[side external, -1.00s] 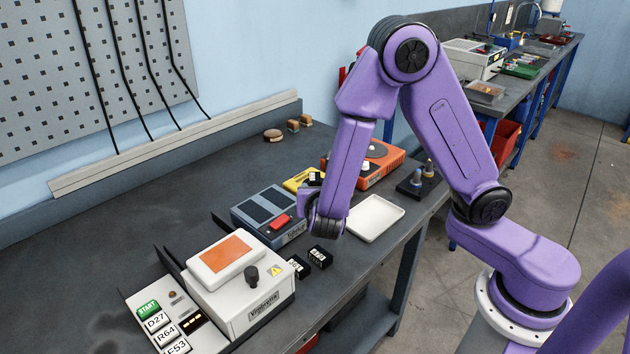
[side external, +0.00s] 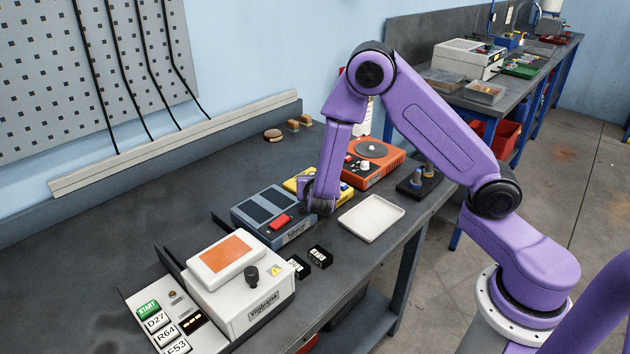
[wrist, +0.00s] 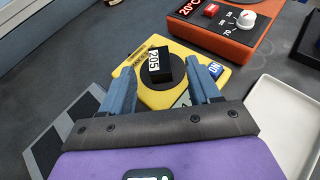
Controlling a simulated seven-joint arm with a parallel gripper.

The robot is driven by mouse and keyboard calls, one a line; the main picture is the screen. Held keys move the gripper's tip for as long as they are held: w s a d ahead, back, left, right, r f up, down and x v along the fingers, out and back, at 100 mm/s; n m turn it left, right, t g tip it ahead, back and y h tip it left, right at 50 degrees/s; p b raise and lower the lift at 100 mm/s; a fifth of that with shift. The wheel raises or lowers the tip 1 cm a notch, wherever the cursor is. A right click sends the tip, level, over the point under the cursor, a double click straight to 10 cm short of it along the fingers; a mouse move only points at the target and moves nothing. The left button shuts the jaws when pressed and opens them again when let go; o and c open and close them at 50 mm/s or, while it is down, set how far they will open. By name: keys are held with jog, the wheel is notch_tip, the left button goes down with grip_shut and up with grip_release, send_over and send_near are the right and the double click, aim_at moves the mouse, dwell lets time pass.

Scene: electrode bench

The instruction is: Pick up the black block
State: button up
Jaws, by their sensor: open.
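A black block (wrist: 164,66) with a white "205" label sits on the round dark plate of a yellow device (wrist: 187,58) in the wrist view. My gripper (wrist: 170,72) is open, with its two blue-grey fingers on either side of the block and nothing held. I cannot tell whether the fingers touch it. In the side view my gripper (side external: 318,206) is low at the yellow device (side external: 346,194), and the arm largely hides this block. Two other small black blocks with white labels, a nearer one (side external: 299,267) and a farther one (side external: 320,257), lie on the bench beside the white device.
A blue-grey device (side external: 268,213) with dark panels stands left of my gripper. An orange device (side external: 375,165) with a dial is behind, and an empty white tray (side external: 371,218) is to the right. A white device (side external: 240,285) stands at the front left.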

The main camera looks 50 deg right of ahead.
jog(key=shift+f+x, duration=0.15)
jog(key=shift+x, duration=1)
jog(key=shift+f+x, duration=0.2)
jog(key=shift+x, duration=0.95)
jog(key=shift+a, duration=0.15)
grip_shut()
jog(key=shift+r, duration=0.1)
